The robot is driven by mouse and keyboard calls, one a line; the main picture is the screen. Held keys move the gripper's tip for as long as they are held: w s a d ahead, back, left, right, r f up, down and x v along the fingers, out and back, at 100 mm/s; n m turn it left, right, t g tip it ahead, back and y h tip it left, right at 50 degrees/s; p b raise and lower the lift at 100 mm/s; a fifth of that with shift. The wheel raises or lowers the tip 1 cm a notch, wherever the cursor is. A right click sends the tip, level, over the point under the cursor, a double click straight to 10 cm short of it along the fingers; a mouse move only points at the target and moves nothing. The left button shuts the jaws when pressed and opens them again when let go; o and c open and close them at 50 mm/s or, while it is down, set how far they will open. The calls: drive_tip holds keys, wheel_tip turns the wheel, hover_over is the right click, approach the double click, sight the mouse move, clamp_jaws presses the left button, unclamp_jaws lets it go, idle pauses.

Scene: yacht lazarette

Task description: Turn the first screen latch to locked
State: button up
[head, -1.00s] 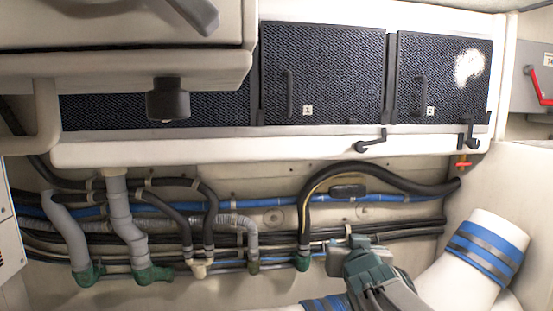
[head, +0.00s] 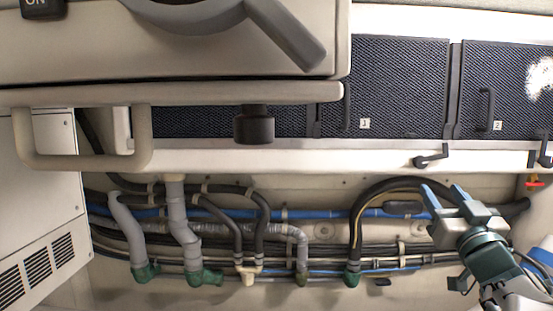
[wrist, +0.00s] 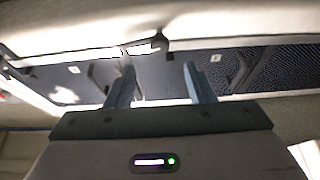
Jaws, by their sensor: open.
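The first screen (head: 395,85), a dark mesh panel tagged 1, is set in the pale wall. A dark latch (head: 430,157) sits on the ledge below its right corner, its lever pointing left and slightly down. My gripper (head: 445,190) is open and empty, fingers up, just below this latch and apart from it. In the wrist view a dark latch (wrist: 150,46) shows beyond the open fingers, near the left one; that view seems upside down. My gripper also shows there (wrist: 160,78).
A second screen (head: 510,90), tagged 2, has a similar latch (head: 545,155) at the right edge. A black hose (head: 385,187) arches behind my gripper. A pale box with a dark handle (head: 280,35) overhangs at upper left. Pipes (head: 185,235) run along the lower wall.

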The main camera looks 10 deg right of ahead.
sight(421, 164)
drive_tip(key=p+x, duration=0.2)
drive_tip(key=x, duration=0.6)
drive_tip(key=shift+w+d+r, duration=0.15)
drive_tip(key=shift+w, duration=0.15)
drive_tip(key=shift+s, duration=0.1)
clamp_jaws()
drive_tip(key=shift+a, duration=0.2)
